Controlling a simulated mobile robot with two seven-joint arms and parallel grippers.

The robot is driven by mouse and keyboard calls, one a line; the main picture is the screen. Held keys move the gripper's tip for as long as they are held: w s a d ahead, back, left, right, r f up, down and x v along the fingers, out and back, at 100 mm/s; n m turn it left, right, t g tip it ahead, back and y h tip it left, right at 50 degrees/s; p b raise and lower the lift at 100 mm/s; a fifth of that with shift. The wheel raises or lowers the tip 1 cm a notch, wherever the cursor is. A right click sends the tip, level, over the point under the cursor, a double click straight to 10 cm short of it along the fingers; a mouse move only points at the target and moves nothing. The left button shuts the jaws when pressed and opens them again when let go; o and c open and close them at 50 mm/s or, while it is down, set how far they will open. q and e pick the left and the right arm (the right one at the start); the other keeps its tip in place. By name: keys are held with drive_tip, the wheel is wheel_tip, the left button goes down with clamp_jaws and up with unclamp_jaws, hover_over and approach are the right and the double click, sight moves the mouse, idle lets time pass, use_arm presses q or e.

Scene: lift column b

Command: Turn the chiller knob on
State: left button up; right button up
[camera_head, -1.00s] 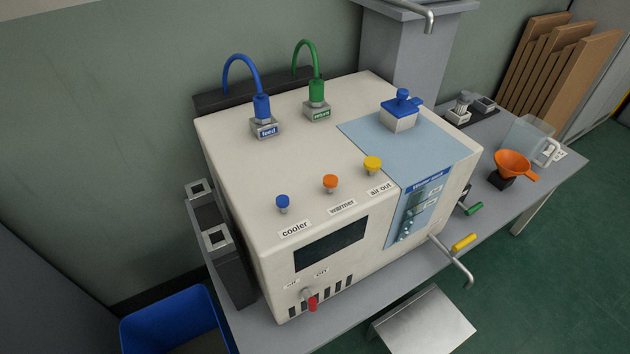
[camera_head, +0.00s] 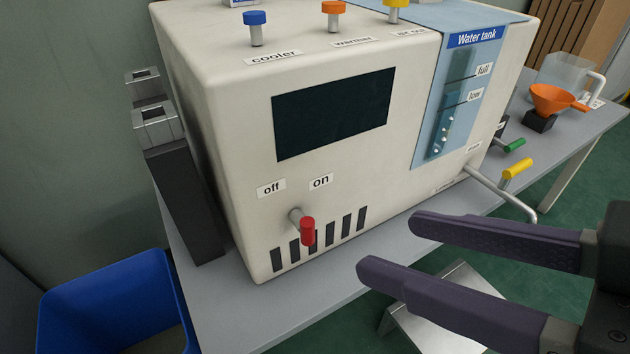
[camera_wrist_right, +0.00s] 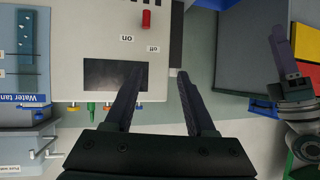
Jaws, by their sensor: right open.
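The chiller (camera_head: 235,110) is a cream box with a dark display. Its knob (camera_head: 307,231) is a grey shaft with a red handle, low on the front, hanging down below the "off" label (camera_head: 271,188) and the "on" label (camera_head: 320,181). The red handle also shows in the right wrist view (camera_wrist_right: 146,19), at the top. My right gripper (camera_head: 387,245) is open and empty, in front of the chiller and right of the knob, apart from it. Another gripper, my left one (camera_wrist_right: 288,40), shows at the right of the wrist view; its jaw gap is unclear.
A grey table (camera_head: 215,300) carries the chiller. A blue bin (camera_head: 120,300) stands at lower left. A metal box (camera_head: 450,305) lies below the table edge, behind my right fingers.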

sight(313, 232)
drive_tip(key=w+f+t+y+b, duration=0.35)
drive_tip(key=f+b, duration=0.95)
drive_tip(key=b, duration=0.5)
drive_tip(key=shift+t, duration=0.55)
drive_tip(key=b+x, duration=0.1)
drive_tip(key=x, duration=0.9)
drive_tip(key=shift+w+d, duration=0.1)
drive_tip(key=shift+w, duration=0.1)
drive_tip(key=shift+c, duration=0.2)
clamp_jaws()
